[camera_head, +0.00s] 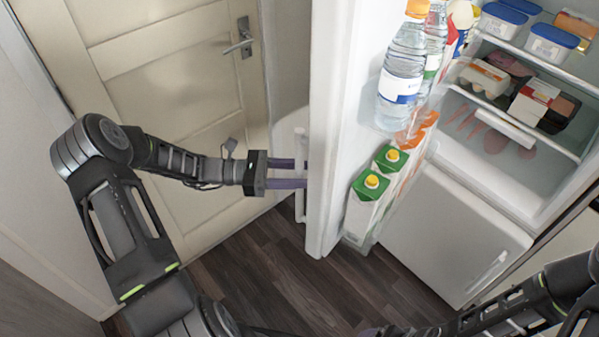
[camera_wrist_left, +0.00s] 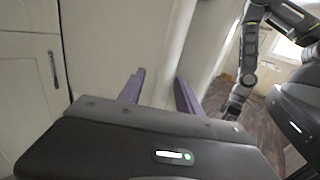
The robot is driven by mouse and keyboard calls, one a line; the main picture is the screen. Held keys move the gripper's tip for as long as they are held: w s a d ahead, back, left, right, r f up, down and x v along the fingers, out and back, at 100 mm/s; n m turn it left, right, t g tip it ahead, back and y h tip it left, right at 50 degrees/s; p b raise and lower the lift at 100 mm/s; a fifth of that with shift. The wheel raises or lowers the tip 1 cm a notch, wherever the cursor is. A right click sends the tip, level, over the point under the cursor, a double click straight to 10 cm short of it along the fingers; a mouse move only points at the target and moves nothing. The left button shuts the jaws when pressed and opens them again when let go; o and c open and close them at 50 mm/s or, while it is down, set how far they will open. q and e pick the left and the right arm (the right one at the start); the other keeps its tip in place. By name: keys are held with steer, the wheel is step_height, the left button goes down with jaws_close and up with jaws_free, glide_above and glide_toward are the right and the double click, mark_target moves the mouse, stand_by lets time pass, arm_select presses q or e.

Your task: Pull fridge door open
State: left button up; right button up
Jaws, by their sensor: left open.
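The fridge door (camera_head: 333,130) stands wide open, seen nearly edge-on in the head view, with its shelves facing right. Its white vertical handle (camera_head: 300,190) is on the outer side, at the left. My left gripper (camera_head: 304,174) is open, its two purple fingers reaching to the handle area on that outer side. The left wrist view shows the fingers (camera_wrist_left: 158,90) apart in front of a pale surface; whether they touch the handle cannot be told. My right arm shows at lower right, and in the wrist view its dark end (camera_wrist_left: 234,103) is too small to read.
The fridge interior (camera_head: 500,150) holds tubs and packs. Water bottles (camera_head: 401,75) and green-topped cartons (camera_head: 368,190) stand in the door shelves. A closed cream room door (camera_head: 170,80) with a metal lever is behind my left arm. Dark wooden floor (camera_head: 270,270) lies clear below.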

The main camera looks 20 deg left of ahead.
arm_select(q)
steer(key=b+v, duration=0.1)
steer(key=v, duration=0.6)
steer(key=shift+s+a, duration=0.2)
steer(key=shift+a, duration=0.2)
steer(key=s+d+f+m+g+y, duration=0.1)
steer(key=s+d+f+m+y, duration=0.15)
steer(key=f, duration=0.55)
steer(key=s+d+f+m+g+y, duration=0.1)
steer(key=f+y, duration=0.2)
steer(key=f, duration=0.5)
steer(key=s+d+f+m+g+y, duration=0.1)
steer(key=d+f+m+y, duration=0.15)
steer(key=f, duration=0.45)
steer(key=s+d+f+m+g+y, duration=0.1)
steer(key=s+d+f+m+y, duration=0.1)
steer(key=s+d+m, duration=0.5)
steer(key=s+d+f+m+g+y, duration=0.2)
steer(key=s+d+m, duration=0.5)
steer(key=d, duration=0.4)
steer(key=shift+d+m, duration=0.4)
steer(key=shift+s+f, duration=0.1)
steer(key=shift+c, duration=0.4)
